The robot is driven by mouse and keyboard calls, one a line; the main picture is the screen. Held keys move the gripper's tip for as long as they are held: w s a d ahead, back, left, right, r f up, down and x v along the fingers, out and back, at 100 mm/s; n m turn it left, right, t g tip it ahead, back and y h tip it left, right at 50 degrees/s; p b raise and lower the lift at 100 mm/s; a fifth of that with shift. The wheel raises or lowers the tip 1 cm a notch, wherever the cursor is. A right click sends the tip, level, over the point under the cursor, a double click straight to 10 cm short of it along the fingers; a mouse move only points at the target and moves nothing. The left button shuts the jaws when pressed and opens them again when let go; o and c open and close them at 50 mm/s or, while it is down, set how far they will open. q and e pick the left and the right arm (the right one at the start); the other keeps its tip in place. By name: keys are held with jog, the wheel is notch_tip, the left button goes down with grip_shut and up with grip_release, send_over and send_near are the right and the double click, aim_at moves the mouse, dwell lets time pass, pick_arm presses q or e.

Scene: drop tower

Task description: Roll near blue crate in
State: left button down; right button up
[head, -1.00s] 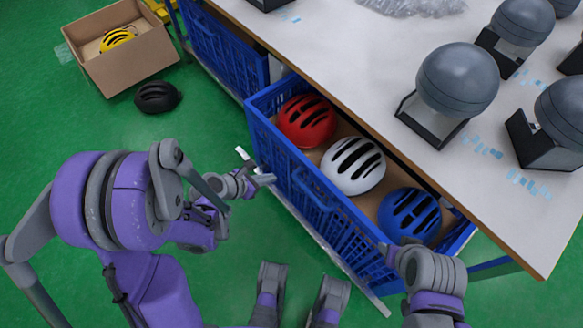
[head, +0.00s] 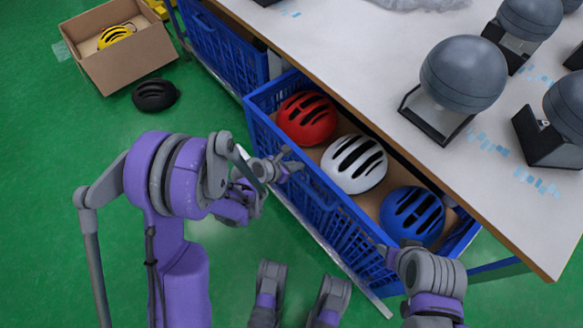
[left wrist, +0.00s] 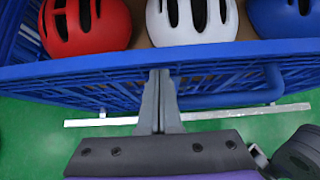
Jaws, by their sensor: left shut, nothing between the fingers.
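The near blue crate (head: 330,222) is pulled part way out from under the table. It holds a red helmet (head: 307,117), a white helmet (head: 354,163) and a blue helmet (head: 412,215). My left gripper (head: 290,168) is shut and empty at the crate's long outer wall. In the left wrist view its closed fingertips (left wrist: 160,78) overlap the crate's upper rim (left wrist: 205,55); I cannot tell whether they touch. A bar handle (left wrist: 272,85) shows to their right. My right gripper (head: 388,252) is at the crate's near right corner, its fingers mostly hidden.
The table (head: 395,110) overhangs the crate and carries several grey domes on stands (head: 463,75). Another blue crate (head: 225,50) stands beyond. A cardboard box (head: 125,60) with a yellow helmet and a black helmet (head: 155,95) are on the open green floor.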

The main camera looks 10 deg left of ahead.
dwell(0.3)
pick_arm(q)
jog(key=w+d, duration=0.3)
jog(key=w, duration=0.1)
jog(key=w+d+b, duration=0.1)
jog(key=w+d, duration=0.2)
jog(key=w, duration=0.1)
jog(key=w+d+b, duration=0.1)
jog(key=w+d, duration=0.2)
jog(key=w, duration=0.2)
jog(key=shift+d, duration=0.25)
jog(key=shift+a, duration=0.1)
